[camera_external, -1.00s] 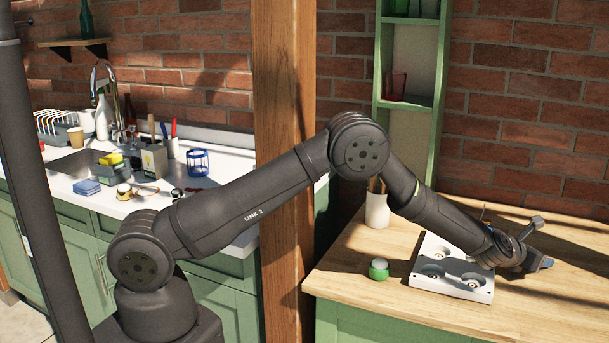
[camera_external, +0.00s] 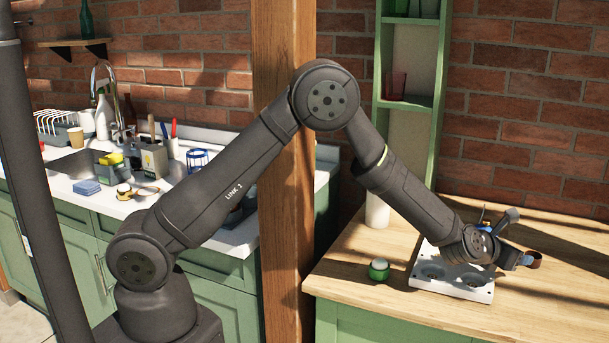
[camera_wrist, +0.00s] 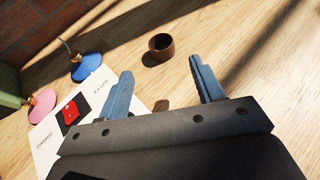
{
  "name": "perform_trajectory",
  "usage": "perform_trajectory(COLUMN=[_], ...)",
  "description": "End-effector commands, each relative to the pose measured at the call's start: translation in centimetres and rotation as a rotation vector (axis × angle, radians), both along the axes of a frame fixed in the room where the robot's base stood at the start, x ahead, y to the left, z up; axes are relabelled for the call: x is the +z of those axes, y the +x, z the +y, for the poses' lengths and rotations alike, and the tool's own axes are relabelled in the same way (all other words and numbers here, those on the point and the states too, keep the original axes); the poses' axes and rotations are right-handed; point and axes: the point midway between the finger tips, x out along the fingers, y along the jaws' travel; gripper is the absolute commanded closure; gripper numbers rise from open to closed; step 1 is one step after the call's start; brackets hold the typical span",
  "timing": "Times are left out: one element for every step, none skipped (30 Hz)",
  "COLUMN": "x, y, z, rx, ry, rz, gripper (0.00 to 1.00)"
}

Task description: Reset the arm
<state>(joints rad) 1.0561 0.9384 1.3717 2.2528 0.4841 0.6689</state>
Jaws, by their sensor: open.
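My gripper (camera_external: 515,258) is at the right of the external view, above the right part of the wooden counter (camera_external: 345,275), by the grey-white plate with round recesses (camera_external: 450,288). In the wrist view my gripper (camera_wrist: 162,80) has its two blue fingers wide apart with nothing between them. A small brown cup (camera_wrist: 161,47) stands on the wood beyond the fingers, apart from them. It also shows in the external view (camera_external: 535,261), just right of the gripper. My forearm and wrist hide part of the plate.
The wrist view shows a blue disc (camera_wrist: 88,69), a pink disc (camera_wrist: 42,104) and a white printed card (camera_wrist: 47,140) on the left. A green-and-white round item (camera_external: 379,269) sits left of the plate. A wooden post (camera_external: 283,60) stands behind my arm.

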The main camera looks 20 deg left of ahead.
Motion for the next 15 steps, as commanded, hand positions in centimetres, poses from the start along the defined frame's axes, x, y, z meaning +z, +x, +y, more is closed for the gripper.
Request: perform_trajectory(x=[0.0, -0.4, -0.6, -0.7, -0.9, -1.1, -1.3, -1.5, -1.7, -1.9, -2.1, -2.3, -2.5, -2.7, -2.9], y=[0.0, 0.4, 0.9, 1.2, 1.5, 2.0, 2.3, 2.6, 3.1, 3.5, 3.8, 4.3, 4.7, 5.0, 5.4], z=[0.0, -0.3, -0.7, -0.9, -1.2, -1.5, -1.8, -2.0, -2.4, -2.7, -2.9, -3.3, -3.5, -3.8, -4.2], rx=[0.0, 0.001, 0.001, 0.0, 0.0, 0.0, 0.001, 0.002, 0.001, 0.0, 0.001, 0.002, 0.001, 0.001, 0.0], ry=[0.001, 0.001, 0.0, 0.0, 0.0, 0.0, 0.0, -0.001, 0.0, 0.001, 0.001, -0.001, 0.001, 0.0, 0.0], rz=[0.001, 0.001, 0.001, 0.001, 0.002, 0.001, 0.001, 0.002, 0.001, 0.001, 0.002, 0.002, 0.002, 0.001, 0.002], gripper=[0.39, 0.39, 0.39, 0.39, 0.39, 0.39, 0.39, 0.39, 0.39, 0.39, 0.39, 0.39, 0.39, 0.39, 0.39])
